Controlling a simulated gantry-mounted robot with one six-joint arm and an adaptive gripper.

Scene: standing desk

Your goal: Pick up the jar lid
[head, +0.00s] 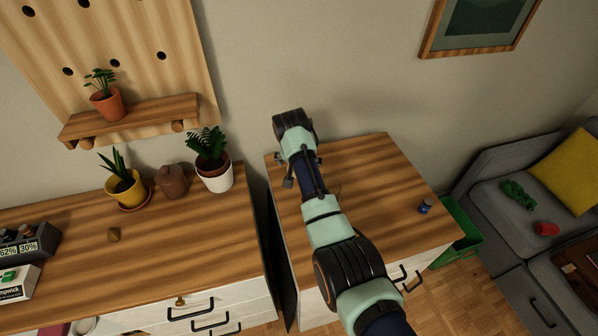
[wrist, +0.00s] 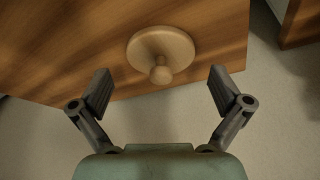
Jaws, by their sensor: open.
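The jar lid (wrist: 150,45) is a round, pale wooden disc with a knob on top. In the wrist view it lies knob up on a wooden surface, close to that surface's edge. My gripper (wrist: 159,84) is open and empty, with one finger on each side. The lid sits between the lines of the fingers and a little ahead of the fingertips, touching neither. In the head view my gripper (head: 284,170) is over the left edge of the right cabinet, and I cannot make out the lid there.
The right cabinet top (head: 375,165) is mostly clear, with a small blue jar (head: 425,205) at its right. A gap separates it from the left cabinet (head: 190,240), which holds a white-potted plant (head: 214,178), a brown pot (head: 172,182) and a yellow-potted plant (head: 124,190).

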